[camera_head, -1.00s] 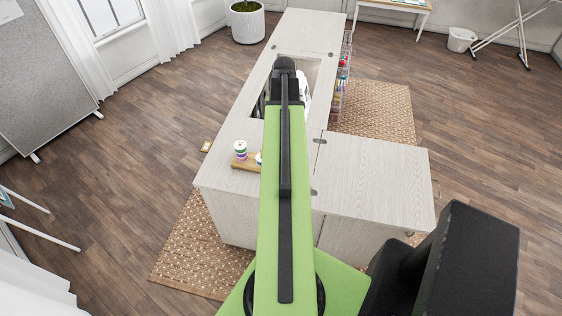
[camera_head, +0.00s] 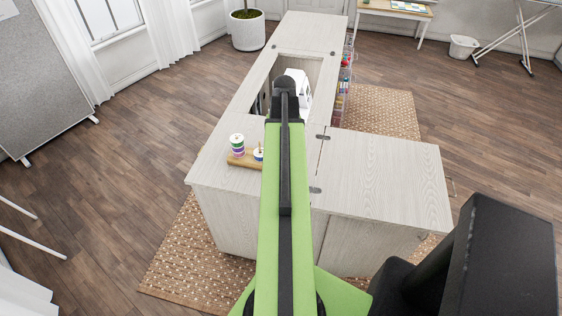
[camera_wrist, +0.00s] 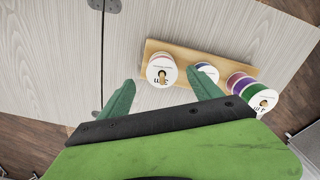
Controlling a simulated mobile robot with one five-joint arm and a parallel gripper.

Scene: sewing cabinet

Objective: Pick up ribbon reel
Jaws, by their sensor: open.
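Ribbon reels stand on a wooden holder (camera_wrist: 232,69) on the cabinet top. In the wrist view, a white-faced reel (camera_wrist: 161,70) is at the holder's left, a smaller blue-edged reel (camera_wrist: 208,71) is in the middle, and a purple-and-green reel (camera_wrist: 250,88) is at the right. The body camera shows the purple-and-green reel (camera_head: 237,145) and the smaller reel (camera_head: 258,154); my arm hides the other one. My gripper (camera_wrist: 160,77) is open and empty. Its fingertips appear on either side of the white-faced reel, apparently still short of it.
The pale wood cabinet (camera_head: 375,175) has a side leaf with metal hinges. A white sewing machine (camera_head: 299,88) sits in its opening behind my arm. Clear storage with colored thread (camera_head: 343,85) is along its right side. A woven rug (camera_head: 175,255) lies underneath.

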